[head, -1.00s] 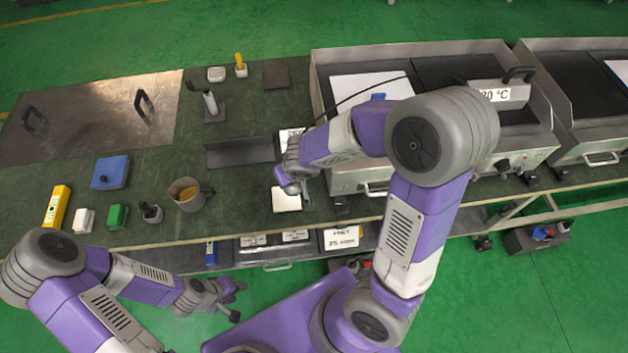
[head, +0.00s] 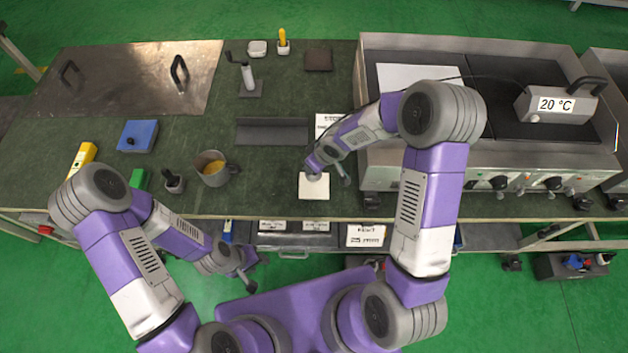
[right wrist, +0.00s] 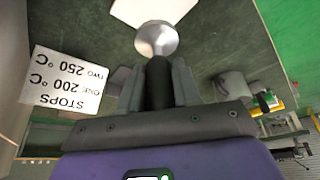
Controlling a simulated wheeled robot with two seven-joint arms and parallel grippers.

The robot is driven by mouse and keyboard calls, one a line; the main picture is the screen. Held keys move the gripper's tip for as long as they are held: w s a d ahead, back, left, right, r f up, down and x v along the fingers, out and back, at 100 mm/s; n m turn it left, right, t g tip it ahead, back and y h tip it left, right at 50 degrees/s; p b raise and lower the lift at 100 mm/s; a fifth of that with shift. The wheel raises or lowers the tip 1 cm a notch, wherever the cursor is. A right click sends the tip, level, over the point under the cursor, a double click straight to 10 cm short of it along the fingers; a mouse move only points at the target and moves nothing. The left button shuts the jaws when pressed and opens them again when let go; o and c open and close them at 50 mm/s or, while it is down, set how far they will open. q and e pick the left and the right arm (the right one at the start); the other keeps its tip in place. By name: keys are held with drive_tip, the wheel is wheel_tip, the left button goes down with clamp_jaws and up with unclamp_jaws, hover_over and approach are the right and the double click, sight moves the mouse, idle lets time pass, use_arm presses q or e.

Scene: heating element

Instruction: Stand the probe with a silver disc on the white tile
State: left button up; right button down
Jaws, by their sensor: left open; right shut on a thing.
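My right gripper (right wrist: 157,90) is shut on the dark handle of the probe (right wrist: 158,74). The probe's silver disc (right wrist: 156,39) points away from the fingers and overlaps the edge of the white tile (right wrist: 126,13) in the right wrist view. I cannot tell whether disc and tile touch. In the head view the tile (head: 313,188) lies flat near the bench's front edge, with my right gripper (head: 318,172) over its back part, hiding the probe. My left gripper (head: 246,275) is open and empty, low in front of the bench.
A thin cable runs to the 20 °C box (head: 556,104) on the hotplate unit (head: 465,160). A paper label (right wrist: 68,80) about stops lies beside the tile. A mug (head: 212,170), a dark tray (head: 272,131) and a blue box (head: 138,136) stand leftward. Bare bench lies left of the tile.

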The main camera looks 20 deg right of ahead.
wheel_tip(320, 180, down, 7)
drive_tip(key=b, duration=0.2)
drive_tip(key=shift+b, duration=0.4)
drive_tip(key=shift+w+r, duration=0.1)
drive_tip(key=shift+r, duration=0.05)
drive_tip(key=shift+f, duration=0.2)
drive_tip(key=c, duration=0.8)
unclamp_jaws()
drive_tip(key=shift+r, duration=0.1)
